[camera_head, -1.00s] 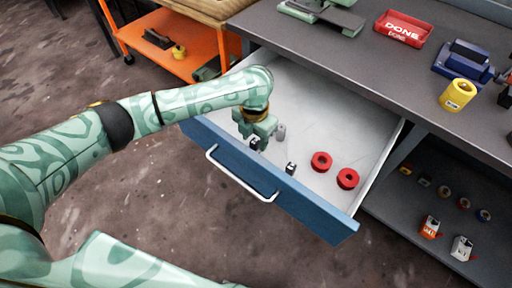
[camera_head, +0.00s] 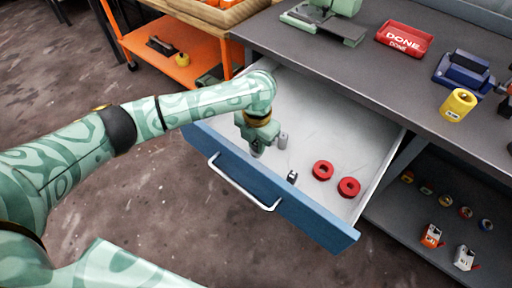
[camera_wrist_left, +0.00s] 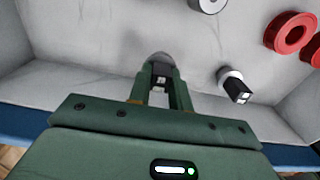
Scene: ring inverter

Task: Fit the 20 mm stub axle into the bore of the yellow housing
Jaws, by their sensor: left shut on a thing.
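The yellow housing (camera_head: 461,99) stands on the grey bench at the right, its round bore facing up. My left gripper (camera_head: 257,147) is low inside the open drawer and shut on a small grey stub axle (camera_wrist_left: 160,62). In the left wrist view the axle sits between the fingertips (camera_wrist_left: 160,90), partly hidden by them. I cannot tell whether it touches the drawer floor. A similar axle with a black end (camera_head: 292,177) lies in the drawer, and it also shows in the left wrist view (camera_wrist_left: 234,86). I cannot read the axles' sizes. My right gripper is out of view.
The blue-fronted drawer (camera_head: 310,216) also holds a grey cylinder (camera_head: 283,141) and two red rings (camera_head: 348,187). On the bench are a red DONE tray (camera_head: 404,37) and a blue fixture (camera_head: 463,67). Small parts sit on the shelf (camera_head: 400,215) below.

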